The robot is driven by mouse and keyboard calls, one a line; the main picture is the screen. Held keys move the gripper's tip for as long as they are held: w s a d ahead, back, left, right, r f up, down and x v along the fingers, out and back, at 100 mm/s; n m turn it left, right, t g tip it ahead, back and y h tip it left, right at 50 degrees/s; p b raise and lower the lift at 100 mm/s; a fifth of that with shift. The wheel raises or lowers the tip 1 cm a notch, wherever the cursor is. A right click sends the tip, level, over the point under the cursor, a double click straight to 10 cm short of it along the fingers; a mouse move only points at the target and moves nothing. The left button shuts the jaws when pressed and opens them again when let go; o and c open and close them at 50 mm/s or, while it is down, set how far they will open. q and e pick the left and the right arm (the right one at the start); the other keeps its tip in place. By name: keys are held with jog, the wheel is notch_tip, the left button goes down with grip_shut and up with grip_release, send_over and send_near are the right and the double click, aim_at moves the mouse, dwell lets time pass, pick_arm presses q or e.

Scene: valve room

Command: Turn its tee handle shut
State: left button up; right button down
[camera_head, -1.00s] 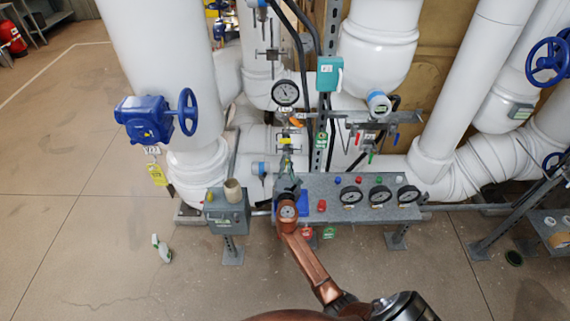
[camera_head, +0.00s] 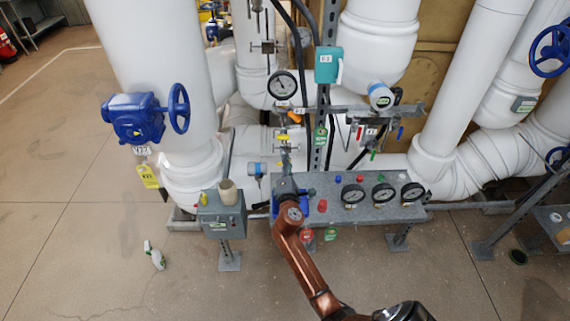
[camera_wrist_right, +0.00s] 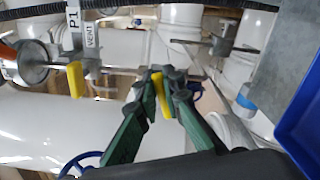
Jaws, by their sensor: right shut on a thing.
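My right gripper (camera_wrist_right: 160,82), with green fingers, is shut on a small yellow tee handle (camera_wrist_right: 161,95) in the right wrist view. The fingertips cover part of the handle. In the head view my copper right arm reaches up from the bottom, and the right gripper (camera_head: 285,180) is at the left end of the gauge panel, below the round gauge's piping. The held handle cannot be made out clearly there. A second yellow handle (camera_wrist_right: 75,80) sits beside a tag reading P1 VENT (camera_wrist_right: 88,35), apart from the fingers. My left gripper is not in view.
A grey panel (camera_head: 335,210) with several gauges is right of the gripper. A round gauge (camera_head: 283,84) stands above it. White pipes crowd behind. A spray bottle (camera_head: 154,255) stands on open floor.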

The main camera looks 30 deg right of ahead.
jog(key=m+b, duration=0.1)
jog(key=m, duration=0.1)
jog(key=m+b, duration=0.1)
jog(key=m, duration=0.1)
jog(key=shift+f, duration=0.35)
dwell(0.4)
jog(key=c, duration=2)
grip_release()
jog(key=shift+c, duration=0.2)
jog(key=shift+s, duration=0.1)
jog(key=v, duration=0.7)
jog(key=shift+a, duration=0.15)
jog(key=shift+s, duration=0.1)
